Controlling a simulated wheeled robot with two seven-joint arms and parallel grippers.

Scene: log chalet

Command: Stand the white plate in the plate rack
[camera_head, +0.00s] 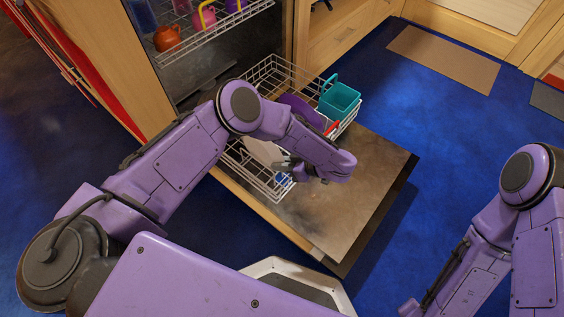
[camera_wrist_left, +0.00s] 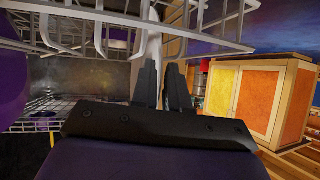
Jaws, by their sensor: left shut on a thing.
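The white plate (camera_head: 262,151) shows in the head view as a pale, steeply tilted disc inside the pulled-out wire plate rack (camera_head: 262,68), partly hidden by my left arm. My left gripper (camera_head: 287,168) is at the plate's near right edge, over the near part of the rack, and is shut on the plate. In the left wrist view its two dark fingers (camera_wrist_left: 164,86) point up towards the rack's wires (camera_wrist_left: 205,42). My right gripper is not in view; only part of the right arm shows.
A teal basket (camera_head: 339,100) and a purple dish (camera_head: 298,106) are in the rack's far right part. The open dishwasher door (camera_head: 345,195) lies under the rack. An upper rack (camera_head: 215,38) holds cups and a small orange pot (camera_head: 167,38).

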